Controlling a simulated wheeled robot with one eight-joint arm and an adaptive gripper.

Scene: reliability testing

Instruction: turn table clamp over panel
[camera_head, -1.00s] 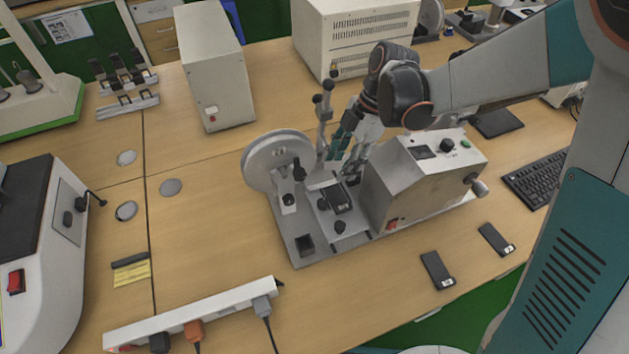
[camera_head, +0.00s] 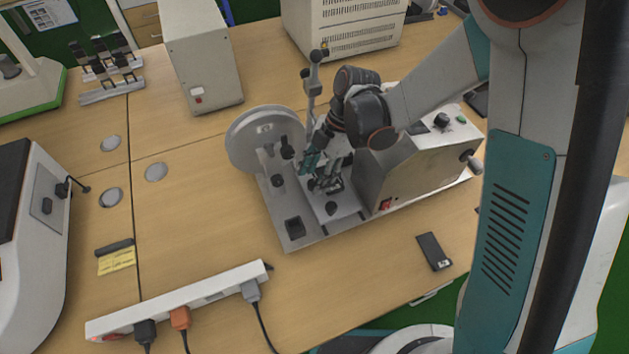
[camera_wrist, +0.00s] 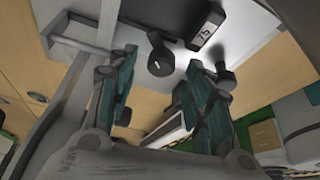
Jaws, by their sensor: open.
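The tester's grey table plate (camera_head: 345,219) carries a small black panel, largely hidden by my gripper in the head view. In the wrist view the dark panel (camera_wrist: 205,27) bears a white "75" label. A black round clamp knob (camera_wrist: 160,62) stands beside it, between my fingers in the picture. Another black clamp (camera_wrist: 222,70) is just right of it, close to my right finger. My gripper (camera_head: 319,178) is open low over the plate; contact with a clamp cannot be told.
A grey disc wheel (camera_head: 258,140) and an upright post (camera_head: 312,90) stand close to my gripper. The tester's metal box (camera_head: 420,160) is just right. A power strip (camera_head: 190,300) lies in front. A black phone-like piece (camera_head: 434,251) lies on the bench.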

